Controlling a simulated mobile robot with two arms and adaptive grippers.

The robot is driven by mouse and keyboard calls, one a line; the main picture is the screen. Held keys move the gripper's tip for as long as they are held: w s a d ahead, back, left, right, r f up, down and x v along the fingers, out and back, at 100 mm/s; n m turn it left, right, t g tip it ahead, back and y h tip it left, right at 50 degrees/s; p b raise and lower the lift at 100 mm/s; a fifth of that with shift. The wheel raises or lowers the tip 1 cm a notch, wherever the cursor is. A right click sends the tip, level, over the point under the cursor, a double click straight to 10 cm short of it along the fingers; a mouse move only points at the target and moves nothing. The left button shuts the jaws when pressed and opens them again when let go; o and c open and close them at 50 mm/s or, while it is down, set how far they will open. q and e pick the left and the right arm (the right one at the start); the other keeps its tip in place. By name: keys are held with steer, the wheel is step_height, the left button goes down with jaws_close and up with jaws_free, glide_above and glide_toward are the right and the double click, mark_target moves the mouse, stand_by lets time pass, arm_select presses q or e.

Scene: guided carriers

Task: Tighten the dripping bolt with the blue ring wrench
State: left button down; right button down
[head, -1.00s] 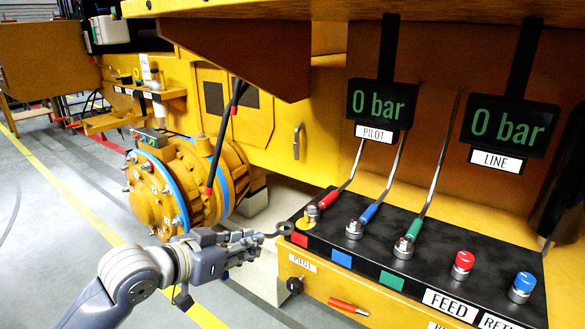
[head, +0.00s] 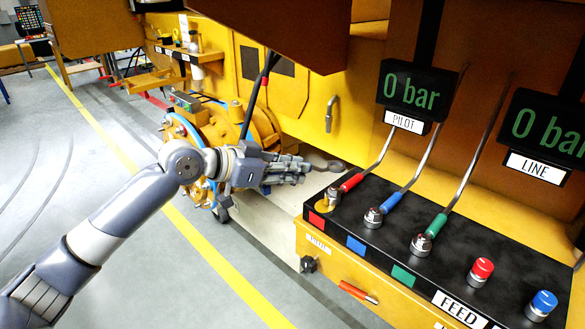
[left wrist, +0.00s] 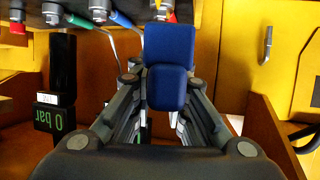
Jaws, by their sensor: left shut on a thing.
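My left gripper (head: 300,168) is shut on the wrench. The wrench's grey ring end (head: 332,165) sticks out to the right of the fingers. Its blue handle (left wrist: 170,60) shows between the fingers in the left wrist view. The ring is apart from the panel, above and behind its far left corner. The metal bolt (head: 333,196) at the foot of the red-sleeved pipe stands in a yellow patch (head: 322,203) on the black panel top. The ring appears above that bolt in the picture, not around it. My right gripper is out of view.
More fittings with a blue sleeve (head: 391,202) and a green sleeve (head: 437,224) stand along the panel. A red knob (head: 482,268) and a blue knob (head: 544,302) are nearer. Two gauges reading 0 bar, PILOT (head: 413,88) and LINE (head: 548,131), hang above.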

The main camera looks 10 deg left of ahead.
arm_select(q)
steer(key=shift+r, duration=0.15)
step_height(320, 180, down, 2)
steer(key=shift+s+f+b, duration=0.1)
steer(key=shift+b, duration=0.3)
step_height(320, 180, down, 3)
steer(key=shift+r+b, duration=0.1)
steer(key=shift+b, duration=0.65)
steer(key=shift+p, duration=0.55)
stand_by(0.5)
steer(key=shift+f+b, duration=0.75)
steer(key=shift+f, duration=0.45)
stand_by(0.3)
